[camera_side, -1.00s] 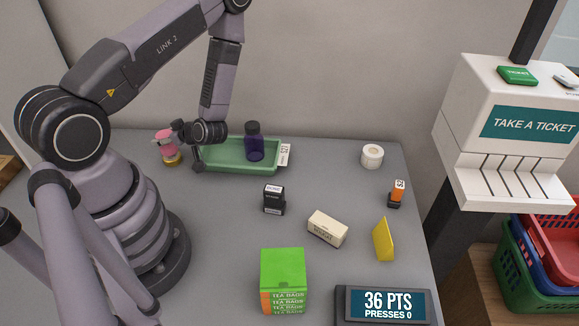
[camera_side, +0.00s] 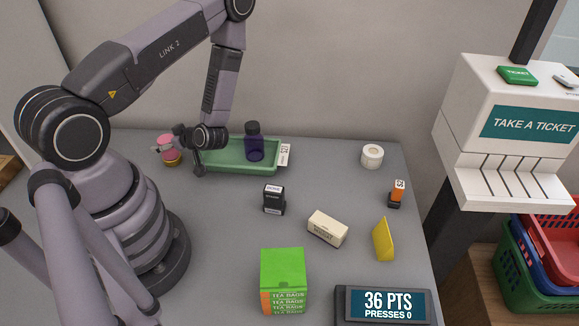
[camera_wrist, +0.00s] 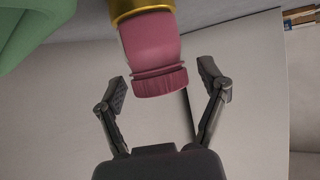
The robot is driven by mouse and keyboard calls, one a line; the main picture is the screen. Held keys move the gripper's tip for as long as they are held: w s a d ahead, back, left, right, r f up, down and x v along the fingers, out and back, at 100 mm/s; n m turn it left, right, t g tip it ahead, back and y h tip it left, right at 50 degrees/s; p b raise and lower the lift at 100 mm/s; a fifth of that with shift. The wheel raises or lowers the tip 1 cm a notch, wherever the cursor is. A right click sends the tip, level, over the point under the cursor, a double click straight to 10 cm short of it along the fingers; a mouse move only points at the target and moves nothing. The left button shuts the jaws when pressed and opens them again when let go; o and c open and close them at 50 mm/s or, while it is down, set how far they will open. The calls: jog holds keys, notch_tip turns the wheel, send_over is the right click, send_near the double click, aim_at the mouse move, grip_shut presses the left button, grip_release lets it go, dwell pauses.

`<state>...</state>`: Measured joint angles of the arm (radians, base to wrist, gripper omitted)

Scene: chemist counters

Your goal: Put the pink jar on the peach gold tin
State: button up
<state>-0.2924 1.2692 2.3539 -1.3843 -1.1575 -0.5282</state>
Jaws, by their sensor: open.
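The pink jar (camera_side: 167,142) stands on the peach gold tin (camera_side: 172,162) at the back left of the counter, left of the green tray. In the wrist view the jar (camera_wrist: 152,48) has its wide end against the gold tin (camera_wrist: 140,8), with no gap visible. Its ridged lid (camera_wrist: 160,82) points toward my gripper. My gripper (camera_wrist: 162,85) is open, with a fingertip on each side of the lid and a visible gap at both sides. In the side view my gripper (camera_side: 166,149) partly hides the jar.
A green tray (camera_side: 225,166) with a dark purple bottle (camera_side: 254,146) stands just right of the tin, below my wrist. A black stamp (camera_side: 274,200), a nougat box (camera_side: 327,229) and a green tea box (camera_side: 283,280) stand further forward.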

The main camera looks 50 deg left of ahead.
jog(key=v, duration=1.2)
jog(key=w+d+r+m+t+h, duration=0.2)
jog(key=w+d+r+t+h, duration=0.1)
jog(key=w, duration=0.3)
jog(key=w+d+r+m+t+h, duration=0.1)
jog(key=w+d+r+t+h, duration=0.1)
jog(key=w+d+t+h, duration=0.3)
jog(key=w+d+r+m+t+h, duration=0.2)
jog(key=d+r+m, duration=0.1)
jog(key=r, duration=0.4)
jog(key=w+d+r+m+t+h, duration=0.1)
jog(key=w+d+r+m+h, duration=0.1)
jog(key=d+r+m, duration=0.35)
jog(key=s+d+r+m+h, duration=0.1)
jog(key=s+r+m+h, duration=0.2)
jog(key=s+r+m, duration=0.55)
jog(key=s+a+r+m+y, duration=0.1)
jog(key=s+a+r, duration=0.1)
jog(key=s, duration=0.4)
jog(key=s+a+r+g+y, duration=0.1)
jog(key=s+a+r, duration=0.1)
jog(key=s, duration=0.5)
jog(key=shift+r+m+y, duration=0.4)
jog(key=shift+r, duration=0.15)
